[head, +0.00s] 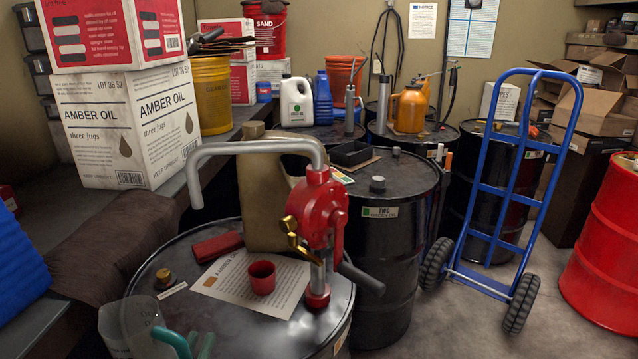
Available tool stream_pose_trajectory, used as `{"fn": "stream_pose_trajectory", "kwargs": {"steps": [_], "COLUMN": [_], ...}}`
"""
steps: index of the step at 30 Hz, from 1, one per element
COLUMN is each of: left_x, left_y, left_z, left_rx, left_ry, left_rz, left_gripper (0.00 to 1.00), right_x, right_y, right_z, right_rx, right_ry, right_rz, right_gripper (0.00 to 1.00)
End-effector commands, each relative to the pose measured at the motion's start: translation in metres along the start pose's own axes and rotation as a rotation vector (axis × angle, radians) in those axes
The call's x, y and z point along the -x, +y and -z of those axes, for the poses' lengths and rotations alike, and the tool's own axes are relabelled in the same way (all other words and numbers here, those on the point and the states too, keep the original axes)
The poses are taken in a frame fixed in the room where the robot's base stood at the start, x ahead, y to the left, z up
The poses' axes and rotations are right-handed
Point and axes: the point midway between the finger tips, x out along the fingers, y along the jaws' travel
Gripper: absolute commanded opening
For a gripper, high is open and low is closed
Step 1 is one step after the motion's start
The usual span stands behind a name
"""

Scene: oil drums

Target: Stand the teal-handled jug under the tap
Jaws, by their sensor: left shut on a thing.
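The jug (130,326) is translucent, with a teal handle (172,343). It shows at the bottom left, in front of the near black drum (240,340), and its lower part is cut off by the picture edge. A brass tap (292,230) shows on the red pump (318,210) that stands on this drum. The pump's grey spout pipe (250,147) bends left, its open end pointing down above the drum's left part. My right gripper is not in view.
A tan can (262,200) is behind. Amber oil boxes (130,120) stand left. A blue hand truck (500,200) stands right.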

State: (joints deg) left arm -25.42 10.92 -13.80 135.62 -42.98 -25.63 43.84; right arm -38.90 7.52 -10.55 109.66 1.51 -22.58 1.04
Motion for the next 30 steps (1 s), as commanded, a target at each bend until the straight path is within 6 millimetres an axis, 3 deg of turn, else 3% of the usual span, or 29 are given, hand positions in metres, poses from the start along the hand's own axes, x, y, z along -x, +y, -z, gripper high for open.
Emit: {"fn": "stream_pose_trajectory", "kwargs": {"steps": [8, 14, 30], "left_x": [0.001, 0.008, 0.057], "left_y": [0.003, 0.019, 0.071], "left_z": [0.001, 0.002, 0.024], "left_rx": [-0.005, -0.023, -0.020], "left_ry": [0.000, -0.008, -0.002], "left_rz": [-0.025, -0.168, -0.634], "left_gripper": [0.00, 0.00, 0.00], "right_x": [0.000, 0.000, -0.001], "right_y": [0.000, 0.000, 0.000], "right_z": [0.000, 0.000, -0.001], "right_rx": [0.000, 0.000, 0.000], "right_ry": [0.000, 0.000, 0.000], "right_rz": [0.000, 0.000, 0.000], "right_gripper": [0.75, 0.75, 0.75]}}
